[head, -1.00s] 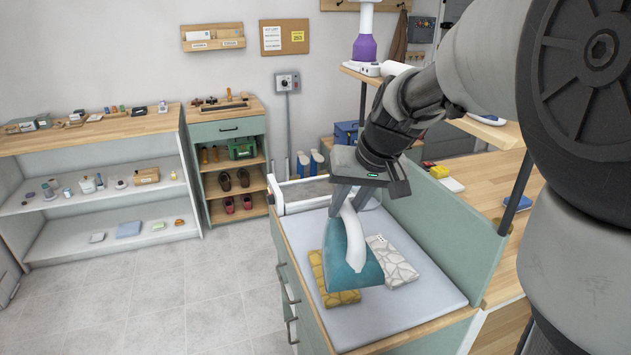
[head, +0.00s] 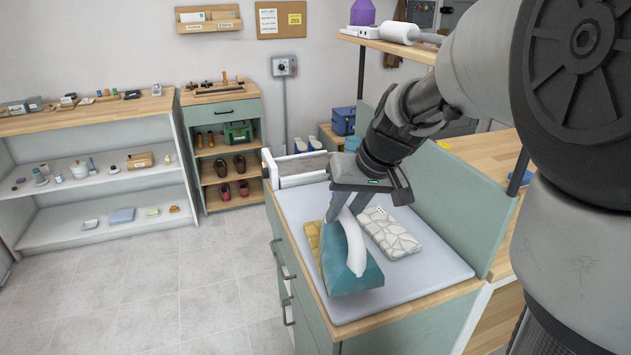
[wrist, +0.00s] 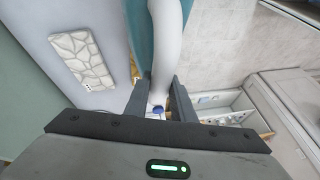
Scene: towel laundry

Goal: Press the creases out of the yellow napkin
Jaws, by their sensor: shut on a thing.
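My gripper (wrist: 155,95) is shut on the white handle of a teal iron (head: 350,274). The handle (wrist: 168,45) shows between the fingers in the wrist view. The iron is over the near-left part of the grey ironing pad (head: 425,270). The yellow napkin (head: 313,236) lies on the pad's left side, mostly hidden behind the iron; only its left strip shows. I cannot tell whether the iron's underside touches the napkin or is just above it.
A cream cloth with a stone pattern (head: 391,233) lies on the pad right of the iron; it also shows in the wrist view (wrist: 82,60). A green panel (head: 465,215) stands along the pad's right side. Shelves (head: 95,190) stand at the left; floor between is clear.

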